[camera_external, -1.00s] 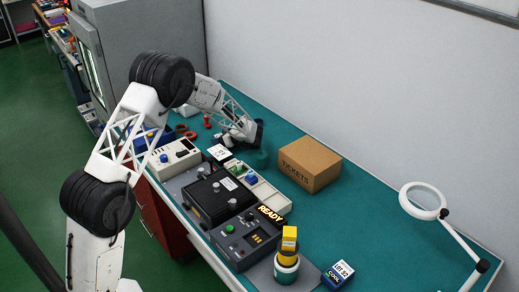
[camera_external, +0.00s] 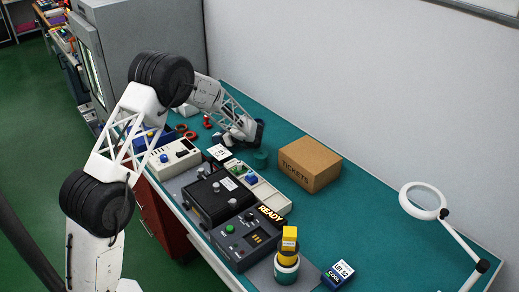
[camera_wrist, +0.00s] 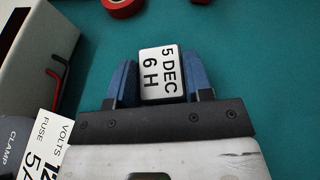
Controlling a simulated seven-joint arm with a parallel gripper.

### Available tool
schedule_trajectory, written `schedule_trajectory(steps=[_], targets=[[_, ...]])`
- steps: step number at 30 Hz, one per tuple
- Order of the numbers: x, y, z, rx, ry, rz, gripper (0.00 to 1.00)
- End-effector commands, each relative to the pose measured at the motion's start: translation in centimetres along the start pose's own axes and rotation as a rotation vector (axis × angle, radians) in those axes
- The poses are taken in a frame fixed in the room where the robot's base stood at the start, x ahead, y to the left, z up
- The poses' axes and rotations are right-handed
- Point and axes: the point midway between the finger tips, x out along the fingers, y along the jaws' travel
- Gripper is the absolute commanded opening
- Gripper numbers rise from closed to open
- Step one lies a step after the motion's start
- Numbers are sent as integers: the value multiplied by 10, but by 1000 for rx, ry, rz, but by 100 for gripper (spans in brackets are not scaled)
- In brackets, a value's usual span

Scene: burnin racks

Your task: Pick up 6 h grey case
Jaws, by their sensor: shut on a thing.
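The 6 h case (camera_wrist: 161,74) shows in the wrist view as a small block with a white top label reading "5 DEC 6 H". My gripper (camera_wrist: 165,82) is shut on it, with one blue finger on each side. The label faces the wrist camera. The case's sides are mostly hidden by the fingers, so its grey body barely shows. In the outside view my gripper (camera_external: 250,138) is low over the far left part of the green bench, and the case cannot be made out there.
A tickets box (camera_external: 308,164) stands right of my gripper. A black unit (camera_external: 217,198), a ready panel (camera_external: 246,237) and a white tray (camera_external: 270,198) line the front.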

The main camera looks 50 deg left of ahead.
Motion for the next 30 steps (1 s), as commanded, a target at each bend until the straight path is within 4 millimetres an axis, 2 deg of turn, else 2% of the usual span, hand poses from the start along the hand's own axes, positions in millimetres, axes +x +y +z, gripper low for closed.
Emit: schedule_trajectory(steps=[8,21,30], targets=[[-12,0,29,-3,0,-2,22],[-45,0,109,-5,0,-2,22],[-62,0,150,-3,0,0,22]])
